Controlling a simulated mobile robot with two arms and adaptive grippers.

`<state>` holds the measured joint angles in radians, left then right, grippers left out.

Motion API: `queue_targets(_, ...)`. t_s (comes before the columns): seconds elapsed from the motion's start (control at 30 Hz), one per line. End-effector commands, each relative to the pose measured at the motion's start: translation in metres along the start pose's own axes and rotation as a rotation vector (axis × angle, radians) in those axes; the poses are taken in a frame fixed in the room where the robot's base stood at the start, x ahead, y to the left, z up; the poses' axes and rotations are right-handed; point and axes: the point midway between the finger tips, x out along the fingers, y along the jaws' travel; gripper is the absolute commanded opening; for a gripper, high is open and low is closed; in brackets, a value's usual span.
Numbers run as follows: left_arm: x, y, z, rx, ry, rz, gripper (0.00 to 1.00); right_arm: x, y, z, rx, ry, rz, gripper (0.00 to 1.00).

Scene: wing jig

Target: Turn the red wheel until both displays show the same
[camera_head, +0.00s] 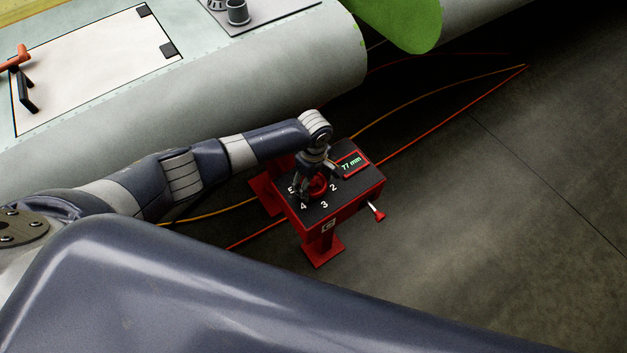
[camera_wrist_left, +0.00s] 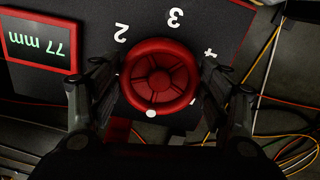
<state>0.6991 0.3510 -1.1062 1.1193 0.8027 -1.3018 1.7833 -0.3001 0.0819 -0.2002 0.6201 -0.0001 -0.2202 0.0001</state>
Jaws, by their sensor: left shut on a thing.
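The red wheel (camera_head: 318,184) sits on top of a red stand with a dark panel (camera_head: 350,188). It shows whole in the left wrist view (camera_wrist_left: 160,77), with a white dot at its rim. Numbers are printed around it. My left gripper (camera_head: 312,185) is over the wheel and shut on it, one finger on each side in the wrist view (camera_wrist_left: 160,85). One display (camera_head: 353,164) on the panel reads 77 mm, also in the wrist view (camera_wrist_left: 39,44). I see no second display. My right gripper is not in view.
A small red-tipped lever (camera_head: 377,213) sticks out of the stand's front side. The pale wing (camera_head: 240,85) lies behind, with an orange-handled tool (camera_head: 17,62) on it. Orange and red cables (camera_head: 450,118) run across the dark floor, which is open at right.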

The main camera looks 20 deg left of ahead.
Motion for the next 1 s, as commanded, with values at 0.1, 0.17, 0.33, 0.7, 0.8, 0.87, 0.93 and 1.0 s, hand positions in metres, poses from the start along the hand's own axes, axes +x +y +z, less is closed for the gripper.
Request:
queue_targets(0.1,0.0,0.0,0.0,0.005,0.0,0.0,0.46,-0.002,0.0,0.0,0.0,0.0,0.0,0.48)
queue_targets(0.17,-0.001,-0.001,0.0,0.014,0.0,0.0,0.46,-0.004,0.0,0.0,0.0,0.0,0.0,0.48)
queue_targets(0.33,-0.003,-0.002,0.002,0.069,-0.004,-0.003,0.46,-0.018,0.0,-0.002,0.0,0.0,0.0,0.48)
queue_targets(0.7,-0.001,-0.003,0.002,0.362,-0.003,-0.003,0.46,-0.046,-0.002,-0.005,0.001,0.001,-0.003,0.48)
queue_targets(0.8,0.0,-0.004,0.001,0.458,-0.004,-0.004,0.46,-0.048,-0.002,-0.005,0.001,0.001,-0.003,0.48)
queue_targets(0.87,0.001,-0.005,0.001,0.515,-0.003,-0.004,0.46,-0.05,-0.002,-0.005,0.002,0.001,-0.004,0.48)
queue_targets(0.93,0.001,-0.005,0.001,0.581,-0.003,-0.004,0.46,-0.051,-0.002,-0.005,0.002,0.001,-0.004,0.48)
queue_targets(1.0,0.001,-0.005,0.001,0.646,-0.004,-0.003,0.46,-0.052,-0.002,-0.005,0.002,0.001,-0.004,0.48)
